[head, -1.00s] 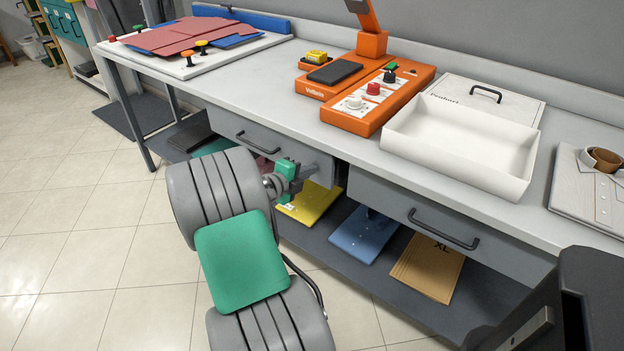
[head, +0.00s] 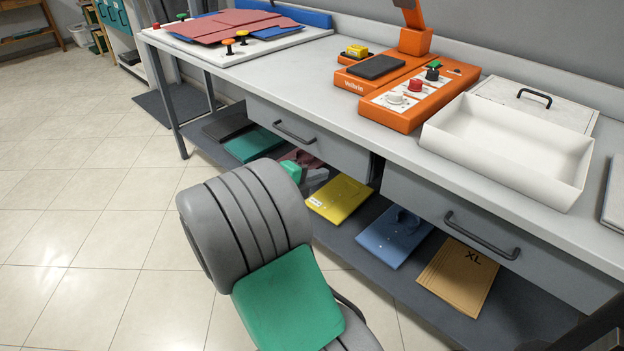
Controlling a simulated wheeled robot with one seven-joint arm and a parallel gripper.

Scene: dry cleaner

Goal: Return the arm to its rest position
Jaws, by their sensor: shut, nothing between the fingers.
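My gripper (head: 316,179) is small and partly hidden behind my grey arm with its green panel. Its green part (head: 291,171) shows just above the arm. The gripper is below the left drawer (head: 310,140), in front of the lower shelf. It is shut, and I see nothing held in it. My folded arm stands in front of the bench, and its near end runs out of the bottom of the view.
The bench (head: 330,90) carries an orange press (head: 400,110), a white tray (head: 505,150) and a board with red cloth (head: 220,27). A yellow folder (head: 340,198), a blue folder (head: 393,238) and a brown XL card (head: 458,275) lie on the lower shelf. Floor is clear at left.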

